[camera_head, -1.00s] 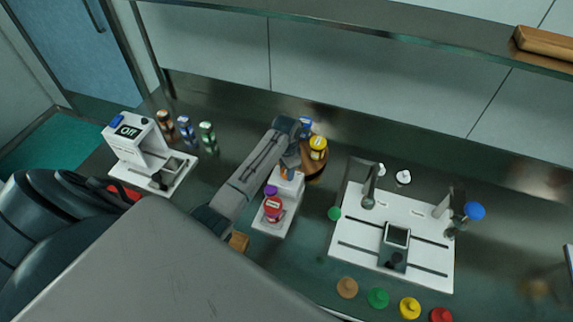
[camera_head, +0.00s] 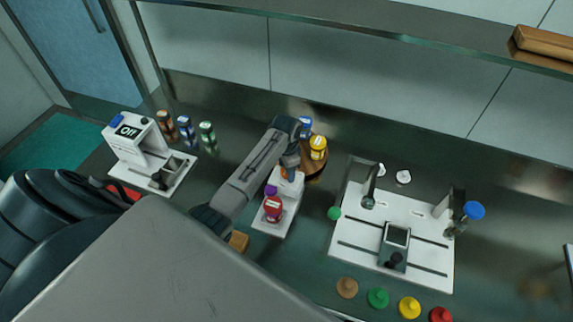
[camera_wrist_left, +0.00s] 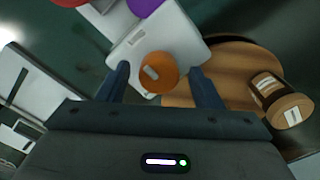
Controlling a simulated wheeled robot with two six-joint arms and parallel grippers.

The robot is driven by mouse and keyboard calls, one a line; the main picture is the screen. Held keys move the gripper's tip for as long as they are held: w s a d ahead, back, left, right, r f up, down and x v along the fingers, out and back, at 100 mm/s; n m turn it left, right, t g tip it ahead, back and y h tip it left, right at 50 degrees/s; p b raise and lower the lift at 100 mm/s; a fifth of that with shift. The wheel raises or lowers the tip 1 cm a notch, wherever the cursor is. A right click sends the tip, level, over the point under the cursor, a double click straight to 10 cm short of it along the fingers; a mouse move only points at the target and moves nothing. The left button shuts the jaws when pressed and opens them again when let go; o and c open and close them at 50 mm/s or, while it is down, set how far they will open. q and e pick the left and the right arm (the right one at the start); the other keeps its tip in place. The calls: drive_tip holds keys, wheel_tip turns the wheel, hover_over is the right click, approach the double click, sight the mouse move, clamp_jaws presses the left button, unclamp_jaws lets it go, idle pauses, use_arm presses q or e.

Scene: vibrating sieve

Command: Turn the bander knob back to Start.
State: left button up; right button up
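A small white device (camera_head: 274,222) stands at the middle of the counter. In the left wrist view, an orange knob (camera_wrist_left: 159,73) with a light mark sits on its white top (camera_wrist_left: 185,40); I take this for the bander knob. My left gripper (camera_head: 290,172) is above the device in the head view and hides most of the knob. In the left wrist view, the fingers of my left gripper (camera_wrist_left: 160,82) are open on either side of the knob, with gaps visible. My right gripper is out of view.
A white plate station (camera_head: 345,247) is to the right, with several coloured knobs in front. A white machine with a display (camera_head: 130,130) and several jars are left.

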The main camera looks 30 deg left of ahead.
use_arm(q)
drive_tip(key=shift+r, duration=0.25)
wheel_tip(320, 180, up, 9)
drive_tip(key=b, duration=0.3)
drive_tip(key=shift+f, duration=0.1)
drive_tip(key=shift+r, duration=0.75)
drive_tip(key=shift+s+f, duration=0.1)
